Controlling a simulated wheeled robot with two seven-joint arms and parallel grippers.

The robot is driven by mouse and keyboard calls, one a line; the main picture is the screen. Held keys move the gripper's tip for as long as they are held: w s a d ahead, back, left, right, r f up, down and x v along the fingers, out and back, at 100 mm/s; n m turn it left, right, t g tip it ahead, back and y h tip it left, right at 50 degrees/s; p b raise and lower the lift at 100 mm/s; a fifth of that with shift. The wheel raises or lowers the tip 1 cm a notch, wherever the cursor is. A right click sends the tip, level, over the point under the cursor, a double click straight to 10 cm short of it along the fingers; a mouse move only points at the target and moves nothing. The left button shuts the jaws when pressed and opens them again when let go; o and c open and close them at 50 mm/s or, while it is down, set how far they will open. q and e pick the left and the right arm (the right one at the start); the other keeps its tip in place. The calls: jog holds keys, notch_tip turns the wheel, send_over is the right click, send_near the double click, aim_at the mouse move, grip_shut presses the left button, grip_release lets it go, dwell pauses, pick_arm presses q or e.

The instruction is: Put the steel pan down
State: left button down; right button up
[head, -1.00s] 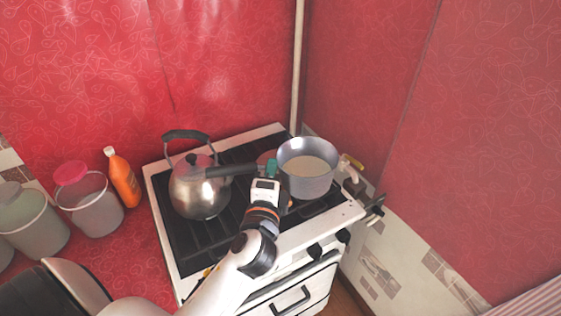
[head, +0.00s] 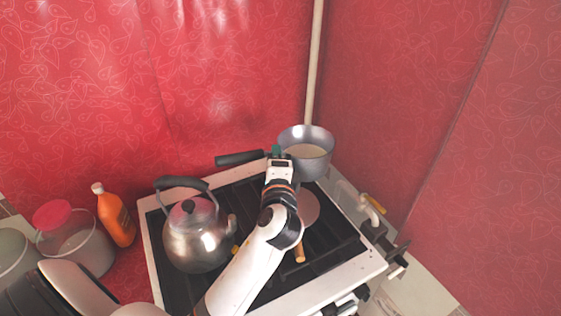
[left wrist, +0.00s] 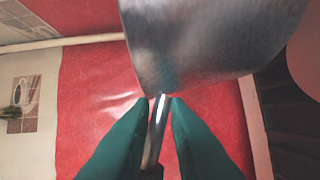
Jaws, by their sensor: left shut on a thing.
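The steel pan (head: 316,161) is at the back right corner of the stove (head: 352,272) in the head view, upright, with a pale inside. Its dark handle (head: 240,158) points left. My left gripper (head: 276,153) is shut on the handle close to the pan body. In the left wrist view the green fingers (left wrist: 160,112) close on the metal handle stem, and the pan's side (left wrist: 205,45) fills the top. The pan appears raised above the stove top; I cannot tell the gap. My right gripper is not in view.
A steel kettle (head: 198,238) stands on the left of the stove. An orange bottle (head: 116,216) and lidded containers (head: 74,243) stand left of it. A brown round disc (head: 306,207) lies on the stove below the pan. A pole (head: 314,65) and red walls are close behind.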

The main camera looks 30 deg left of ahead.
pick_arm(q)
notch_tip(320, 180, down, 14)
jog(key=shift+a+r, duration=0.1)
jog(key=shift+r, duration=0.05)
jog(key=shift+f, duration=0.35)
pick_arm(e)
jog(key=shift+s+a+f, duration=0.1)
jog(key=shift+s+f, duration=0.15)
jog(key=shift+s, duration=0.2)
pick_arm(q)
jog(key=shift+b, duration=0.35)
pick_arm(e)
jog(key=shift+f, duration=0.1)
pick_arm(q)
jog(key=c, duration=1.7)
grip_release()
jog(key=shift+f, duration=0.2)
jog(key=o, duration=0.3)
jog(key=shift+s, duration=0.1)
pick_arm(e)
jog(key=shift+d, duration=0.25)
